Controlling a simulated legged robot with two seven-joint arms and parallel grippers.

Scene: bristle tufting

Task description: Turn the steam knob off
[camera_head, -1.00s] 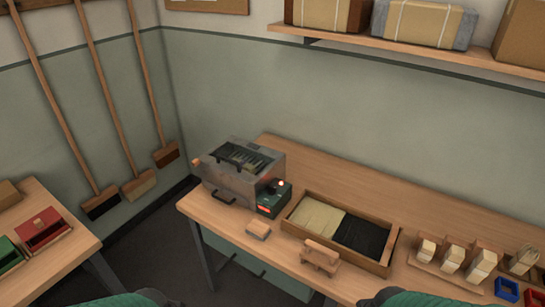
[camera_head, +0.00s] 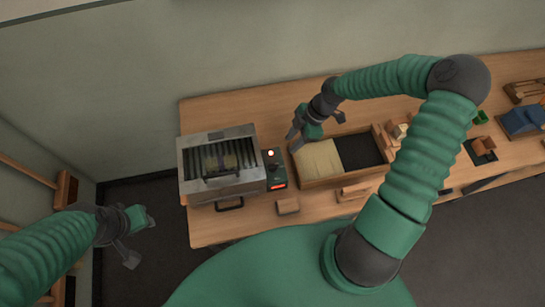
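A grey metal steamer box (camera_head: 190,165) with a slatted top and a front handle stands at the left end of the workbench. A small dark control box (camera_head: 275,170) is fixed at its right side, with a pale round spot near its top and a red lit display (camera_head: 278,184) below. Which way the knob is turned is too small to tell. My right gripper (camera_head: 295,140) is just right of the control box, above the bench, its fingers apart and empty. My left gripper (camera_head: 141,240) is open and empty, left of the bench over the floor.
A wooden tray (camera_head: 318,184) with pale and black bristle halves lies right of the control box, close to my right gripper. A small wooden block (camera_head: 288,206) lies in front. Brush blocks (camera_head: 398,131) and a blue bin (camera_head: 522,121) are farther right.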

